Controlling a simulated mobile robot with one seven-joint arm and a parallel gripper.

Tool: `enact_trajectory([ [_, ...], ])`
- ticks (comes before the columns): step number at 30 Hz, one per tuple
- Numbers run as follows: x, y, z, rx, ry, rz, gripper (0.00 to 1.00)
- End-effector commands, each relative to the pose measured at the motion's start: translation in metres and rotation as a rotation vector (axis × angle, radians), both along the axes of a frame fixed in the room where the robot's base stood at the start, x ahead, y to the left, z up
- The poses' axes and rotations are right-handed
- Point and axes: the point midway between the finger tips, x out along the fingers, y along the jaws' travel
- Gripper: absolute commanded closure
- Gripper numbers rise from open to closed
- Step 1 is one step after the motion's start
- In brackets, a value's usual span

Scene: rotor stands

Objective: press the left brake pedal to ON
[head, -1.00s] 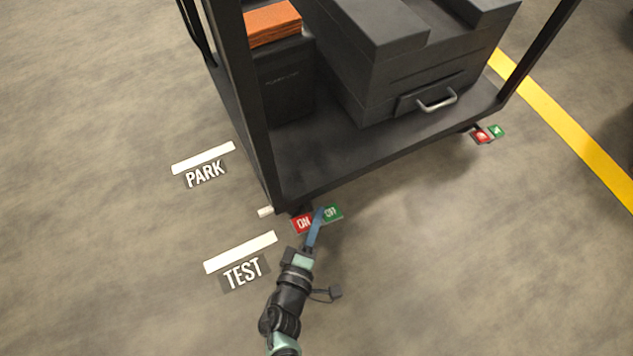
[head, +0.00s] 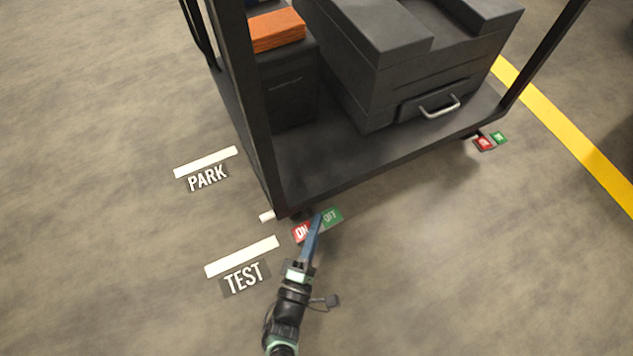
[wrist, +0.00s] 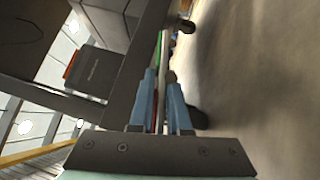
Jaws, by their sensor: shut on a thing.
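The left brake pedal is at the cart's near left corner, with a red ON half (head: 301,233) on the left and a green OFF half (head: 331,217) on the right. In the head view the ON half sits lower than the OFF half. My gripper (head: 318,219) reaches up to it from below, its blue fingers crossing between the two halves. In the wrist view the fingers (wrist: 162,78) are close together, with narrow red and green strips seen between them. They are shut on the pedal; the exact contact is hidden.
The dark cart (head: 390,160) stands over the pedal, its corner post close to my gripper. A second red and green pedal (head: 490,141) is at the right corner. Floor labels PARK (head: 207,178) and TEST (head: 244,278) lie left. The floor in front is clear.

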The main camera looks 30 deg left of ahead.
Motion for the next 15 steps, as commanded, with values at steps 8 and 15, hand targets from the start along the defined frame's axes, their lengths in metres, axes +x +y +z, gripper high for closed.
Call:
enact_trajectory([
  [8, -0.0009, -0.0003, 0.0001, -0.023, -0.031, 0.0, 1.0],
  [15, -0.001, -0.0004, 0.0003, -0.026, -0.034, 0.0, 1.0],
])
